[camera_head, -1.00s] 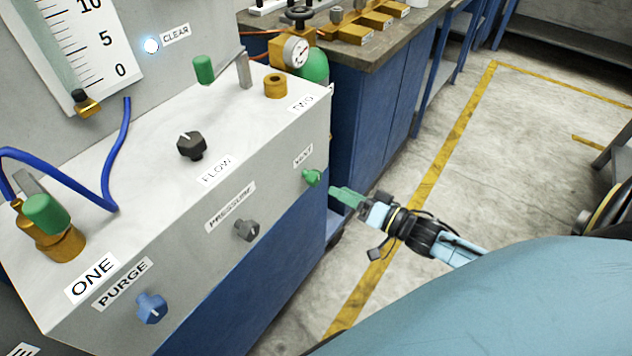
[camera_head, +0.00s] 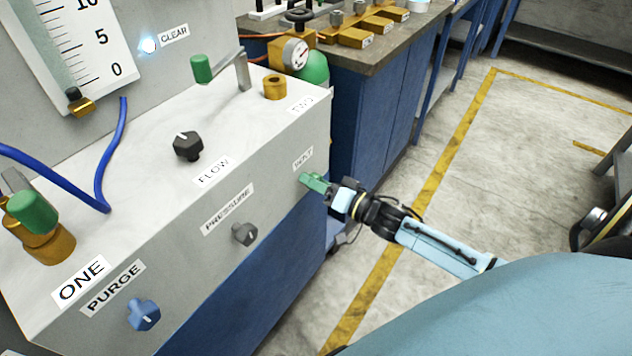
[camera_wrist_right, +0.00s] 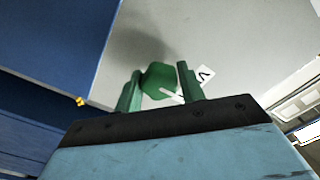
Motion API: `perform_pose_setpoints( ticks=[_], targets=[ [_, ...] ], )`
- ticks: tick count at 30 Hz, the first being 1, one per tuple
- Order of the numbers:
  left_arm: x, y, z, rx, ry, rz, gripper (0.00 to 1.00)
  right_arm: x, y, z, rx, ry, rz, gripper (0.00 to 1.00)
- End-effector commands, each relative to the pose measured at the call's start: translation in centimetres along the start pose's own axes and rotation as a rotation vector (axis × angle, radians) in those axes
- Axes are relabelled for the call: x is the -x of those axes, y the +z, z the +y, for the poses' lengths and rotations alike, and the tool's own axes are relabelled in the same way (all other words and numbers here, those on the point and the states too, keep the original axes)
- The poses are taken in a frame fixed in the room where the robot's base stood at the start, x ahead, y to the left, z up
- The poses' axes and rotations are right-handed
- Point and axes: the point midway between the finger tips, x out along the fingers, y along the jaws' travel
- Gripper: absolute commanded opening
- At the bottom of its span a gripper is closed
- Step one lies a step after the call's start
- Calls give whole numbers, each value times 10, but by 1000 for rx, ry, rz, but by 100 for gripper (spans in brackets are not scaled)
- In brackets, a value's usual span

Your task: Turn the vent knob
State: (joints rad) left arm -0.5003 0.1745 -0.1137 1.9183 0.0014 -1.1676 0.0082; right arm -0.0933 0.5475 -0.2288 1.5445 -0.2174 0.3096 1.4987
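The green vent knob (camera_wrist_right: 160,80) with a white pointer line sits on the grey panel in the right wrist view. My right gripper (camera_wrist_right: 159,86) is open around it. One green finger is at the knob's left side, and a narrow gap shows between the knob and the finger on the right. In the head view my right gripper (camera_head: 313,182) reaches the panel just below the VENT label (camera_head: 303,158). Its green fingers and the green knob overlap there and are hard to tell apart. My left gripper is not in view.
On the same panel face are a grey pressure knob (camera_head: 244,234) and a blue purge knob (camera_head: 144,314). A black flow knob (camera_head: 188,145) is on the top face. A blue bench (camera_head: 375,120) stands behind the panel. Open floor lies to the right.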

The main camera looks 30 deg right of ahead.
Motion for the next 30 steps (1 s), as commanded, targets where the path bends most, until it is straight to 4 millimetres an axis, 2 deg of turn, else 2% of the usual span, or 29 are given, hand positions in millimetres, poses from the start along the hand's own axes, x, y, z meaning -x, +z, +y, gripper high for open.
perform_pose_setpoints(
  ticks=[1, 6, 15, 23, 30],
  targets=[
    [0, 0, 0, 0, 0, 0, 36, 0, 0, 0, 0, 0, 0, 32],
    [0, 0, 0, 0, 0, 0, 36, 0, 0, 0, 0, 0, 0, 12],
    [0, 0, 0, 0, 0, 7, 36, 0, -1, -1, 41, 0, 0, 12],
    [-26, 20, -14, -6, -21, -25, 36, 0, -2, -1, 199, 1, 0, 12],
    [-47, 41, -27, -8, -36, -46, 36, 0, -1, -1, 421, 1, 0, 12]
  ],
)
